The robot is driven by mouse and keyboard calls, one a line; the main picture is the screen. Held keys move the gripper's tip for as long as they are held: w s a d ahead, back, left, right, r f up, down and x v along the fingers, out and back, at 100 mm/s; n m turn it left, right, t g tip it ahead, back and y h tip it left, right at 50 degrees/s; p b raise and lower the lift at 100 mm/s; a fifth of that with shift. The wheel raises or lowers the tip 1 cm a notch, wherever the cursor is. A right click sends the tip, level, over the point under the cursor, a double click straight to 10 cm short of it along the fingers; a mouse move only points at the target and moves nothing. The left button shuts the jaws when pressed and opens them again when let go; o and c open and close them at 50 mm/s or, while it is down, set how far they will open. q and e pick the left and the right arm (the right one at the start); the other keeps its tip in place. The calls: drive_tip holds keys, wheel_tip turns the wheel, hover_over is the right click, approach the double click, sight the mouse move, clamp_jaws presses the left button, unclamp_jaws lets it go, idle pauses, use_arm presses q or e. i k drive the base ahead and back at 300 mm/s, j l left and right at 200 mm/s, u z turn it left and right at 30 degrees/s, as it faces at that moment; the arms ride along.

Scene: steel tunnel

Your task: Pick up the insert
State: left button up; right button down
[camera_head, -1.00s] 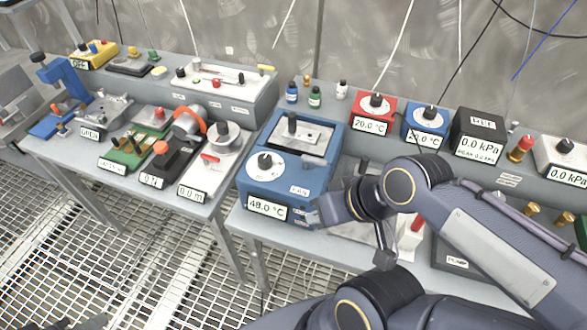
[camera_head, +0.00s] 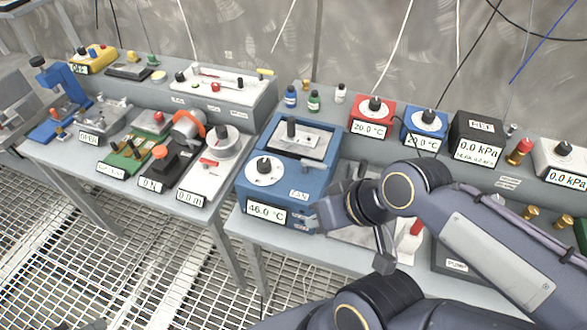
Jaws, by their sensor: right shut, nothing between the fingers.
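A blue heater block unit (camera_head: 243,190) stands on the front bench, with a white dial and a readout near 46 °C. In its top recess is a pale metal plate with a dark upright cylinder (camera_head: 291,128), which looks like the insert; I cannot be certain. My right gripper (camera_head: 316,214) is shut and empty at the unit's front right side, below and to the right of the cylinder and apart from it. I cannot tell whether its fingertips touch the unit's side. My left gripper is not clearly in view.
Small bottles (camera_head: 314,100), a red box (camera_head: 373,117), a smaller blue box (camera_head: 425,125) and a black gauge box (camera_head: 477,138) line the raised shelf behind. Several instruments crowd the left bench. My right arm covers much of the bench right of the heater.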

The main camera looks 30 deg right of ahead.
sight(292, 136)
drive_tip(key=z, duration=1.8)
drive_tip(key=i+j+u, duration=0.1)
drive_tip(key=j+u, duration=0.25)
drive_tip(key=i+j+u, duration=0.15)
drive_tip(key=j+u, duration=0.15)
drive_tip(key=i+j+u, duration=0.2)
drive_tip(key=u, duration=0.15)
drive_tip(key=j, duration=0.15)
